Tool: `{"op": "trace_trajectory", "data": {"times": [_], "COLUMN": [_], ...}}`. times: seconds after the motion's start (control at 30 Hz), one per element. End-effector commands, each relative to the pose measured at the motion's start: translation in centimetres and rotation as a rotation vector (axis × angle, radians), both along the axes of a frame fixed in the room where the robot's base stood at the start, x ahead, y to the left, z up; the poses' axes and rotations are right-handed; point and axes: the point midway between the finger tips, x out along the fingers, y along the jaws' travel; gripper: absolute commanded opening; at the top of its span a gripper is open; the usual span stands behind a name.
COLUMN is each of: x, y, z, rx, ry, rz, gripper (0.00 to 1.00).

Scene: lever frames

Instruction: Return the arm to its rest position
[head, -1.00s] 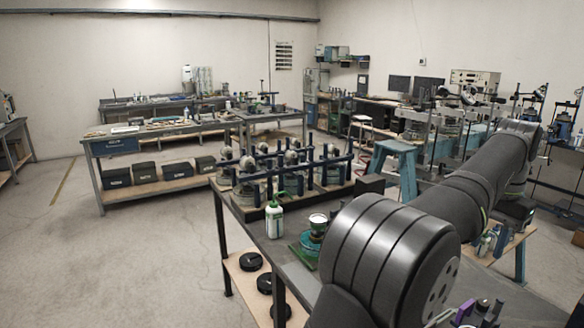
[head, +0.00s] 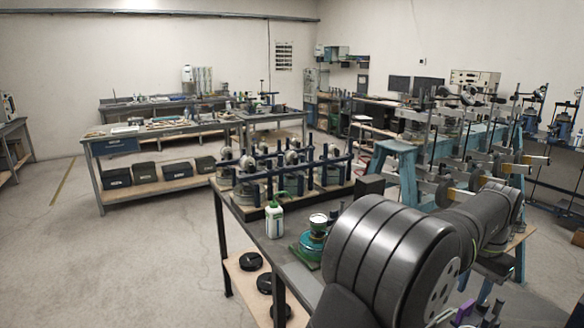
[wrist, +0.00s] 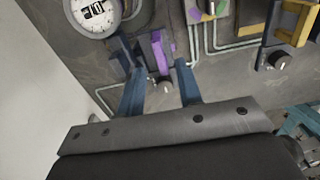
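My gripper (wrist: 155,75) shows in the wrist view, with its two blue fingers spread apart and nothing held between them. A purple lever (wrist: 158,52) on a grey panel (wrist: 60,50) appears beyond and between the fingers; I cannot tell how far off it is. A small round knob (wrist: 166,88) sits at its lower end. In the head view my arm fills the lower right, and the gripper itself is not visible there. A purple part (head: 465,312) shows at the bottom edge beside the arm.
A white dial gauge (wrist: 92,12) and an orange-yellow bracket (wrist: 296,22) are on the panel. A bench holds a rack of blue posts (head: 285,170), a white-green bottle (head: 274,220) and a teal device (head: 312,240). A blue stand (head: 398,165) is behind. The floor at left is clear.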

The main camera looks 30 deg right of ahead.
Motion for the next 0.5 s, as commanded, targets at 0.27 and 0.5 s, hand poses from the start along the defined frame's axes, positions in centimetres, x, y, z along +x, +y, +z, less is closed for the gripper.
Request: {"op": "trace_trajectory", "data": {"times": [0.27,0.5], "x": [0.0,0.0], "y": [0.0,0.0], "z": [5.7,10.5], "rx": [-0.002,-0.002], "ry": [0.0,0.0], "rz": [0.0,0.0], "gripper": [0.33,0.33]}}
